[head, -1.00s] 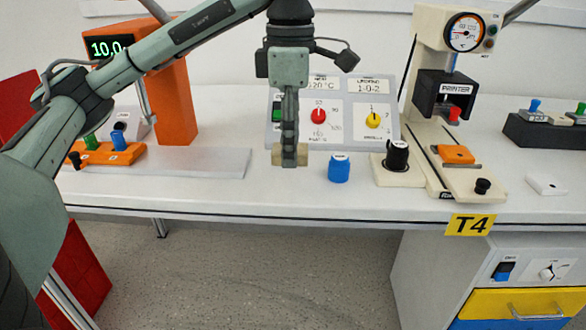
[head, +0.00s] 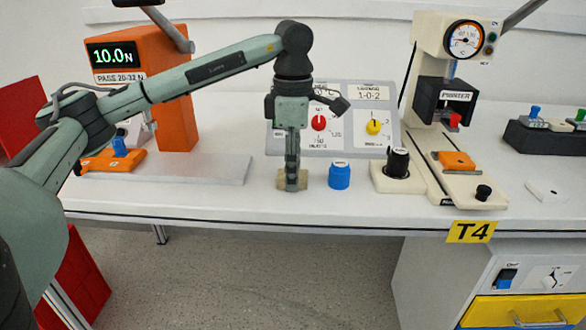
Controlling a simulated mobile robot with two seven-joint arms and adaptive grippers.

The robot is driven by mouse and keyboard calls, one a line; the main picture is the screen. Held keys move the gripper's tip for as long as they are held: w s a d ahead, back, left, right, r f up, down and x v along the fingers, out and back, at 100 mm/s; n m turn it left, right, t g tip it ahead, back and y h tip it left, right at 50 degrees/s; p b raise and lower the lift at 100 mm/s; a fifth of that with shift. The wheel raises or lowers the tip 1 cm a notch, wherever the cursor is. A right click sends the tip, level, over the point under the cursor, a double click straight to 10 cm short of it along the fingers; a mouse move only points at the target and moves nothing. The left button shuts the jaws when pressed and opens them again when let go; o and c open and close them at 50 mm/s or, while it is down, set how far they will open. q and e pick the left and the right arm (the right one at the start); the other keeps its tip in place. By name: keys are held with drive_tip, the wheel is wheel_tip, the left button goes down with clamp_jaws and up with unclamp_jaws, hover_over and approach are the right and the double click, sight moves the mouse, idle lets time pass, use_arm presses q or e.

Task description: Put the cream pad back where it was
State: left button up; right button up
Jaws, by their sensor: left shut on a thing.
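The cream pad (head: 283,182) is in the jaws of my left gripper (head: 292,180), in the head view. It is a small beige block, showing on both sides of the fingers, which hide its middle. My left gripper points straight down and is shut on the pad. The pad is at or just above the white table top, left of a blue cylinder (head: 339,176); I cannot tell whether it touches the table. My right gripper is not in view.
A grey control panel (head: 345,137) with red and yellow knobs stands behind the gripper. A grey plate (head: 205,168) lies left. The table's front edge is close.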

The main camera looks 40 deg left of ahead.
use_arm(q)
drive_tip(key=shift+f, duration=0.15)
drive_tip(key=o, duration=1.1)
